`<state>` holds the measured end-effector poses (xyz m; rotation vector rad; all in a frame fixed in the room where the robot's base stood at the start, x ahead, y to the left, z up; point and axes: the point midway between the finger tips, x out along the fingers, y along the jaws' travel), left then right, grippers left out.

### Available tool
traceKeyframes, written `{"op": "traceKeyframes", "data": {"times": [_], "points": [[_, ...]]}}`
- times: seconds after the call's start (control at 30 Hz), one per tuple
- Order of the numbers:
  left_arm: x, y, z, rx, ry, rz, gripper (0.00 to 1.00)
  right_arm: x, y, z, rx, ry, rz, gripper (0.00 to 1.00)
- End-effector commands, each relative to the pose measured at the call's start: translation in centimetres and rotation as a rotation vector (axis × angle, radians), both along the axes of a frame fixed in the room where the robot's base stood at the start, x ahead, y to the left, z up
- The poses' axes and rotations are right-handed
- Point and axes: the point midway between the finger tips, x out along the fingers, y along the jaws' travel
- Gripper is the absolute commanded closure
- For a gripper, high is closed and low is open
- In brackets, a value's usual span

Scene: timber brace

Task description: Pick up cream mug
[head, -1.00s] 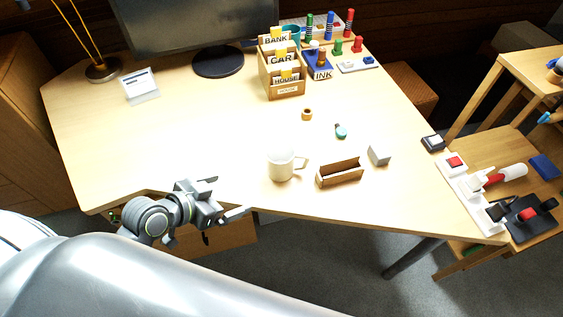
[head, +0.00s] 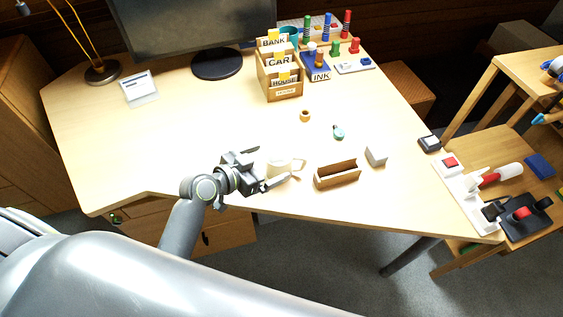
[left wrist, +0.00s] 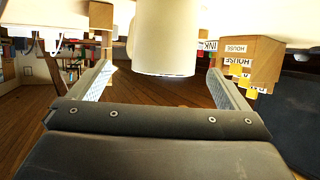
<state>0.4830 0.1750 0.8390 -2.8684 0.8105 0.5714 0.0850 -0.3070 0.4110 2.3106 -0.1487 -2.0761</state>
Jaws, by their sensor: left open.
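The cream mug (head: 283,166) stands upright on the desk near its front edge, with its handle to the right. My left gripper (head: 268,170) is open at the mug's left side and hides part of its body. In the left wrist view the mug (left wrist: 166,40) shows upside down, ahead and between the two open fingers of my left gripper (left wrist: 160,85). I cannot tell whether a finger touches it. My right gripper is not in view.
A wooden open box (head: 337,175) and a grey-white block (head: 376,156) lie right of the mug. A small brown ring (head: 305,116) and a teal-faced watch-like item (head: 338,132) lie behind. A letter sorter (head: 280,78) stands farther back. The desk's left half is mostly clear.

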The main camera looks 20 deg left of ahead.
Motion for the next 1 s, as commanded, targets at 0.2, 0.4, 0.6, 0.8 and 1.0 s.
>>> {"op": "traceKeyframes", "data": {"times": [0.2, 0.4, 0.6, 0.8, 1.0], "points": [[1.0, -0.6, -0.5, -0.001, 0.000, 0.000, 0.02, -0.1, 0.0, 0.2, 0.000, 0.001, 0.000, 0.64], [2.5, -1.3, -1.5, -0.002, 0.000, 0.000, 0.02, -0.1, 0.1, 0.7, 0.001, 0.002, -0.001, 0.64], [4.3, -2.2, -2.7, -0.002, 0.001, 0.001, 0.02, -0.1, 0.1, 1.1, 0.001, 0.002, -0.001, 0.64], [4.9, -2.5, -3.1, -0.001, 0.000, 0.000, 0.02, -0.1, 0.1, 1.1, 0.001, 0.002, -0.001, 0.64], [4.9, -2.5, -3.1, 0.000, 0.000, 0.000, 0.05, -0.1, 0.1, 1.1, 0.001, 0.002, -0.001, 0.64]]}}
